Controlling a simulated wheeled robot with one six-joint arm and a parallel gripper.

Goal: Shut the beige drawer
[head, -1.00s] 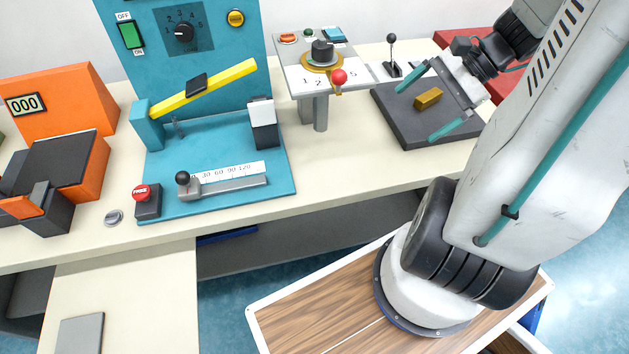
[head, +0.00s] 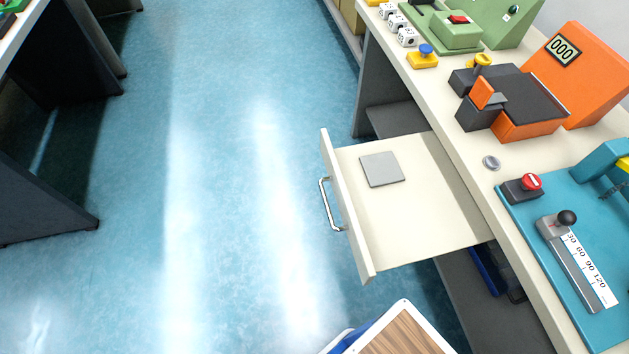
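The beige drawer (head: 430,225) stands pulled out from under the worktop, over the blue floor. Its front panel (head: 347,210) faces left and carries a metal bar handle (head: 328,204). A flat grey square plate (head: 382,169) lies inside it. My gripper is outside the head view now, so its state cannot be seen.
The beige worktop (head: 470,150) holds an orange counter device (head: 575,75), a teal gate panel with a red button (head: 531,181), and a green device (head: 460,30). The blue floor (head: 220,180) left of the drawer is clear. A dark desk (head: 45,190) stands far left.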

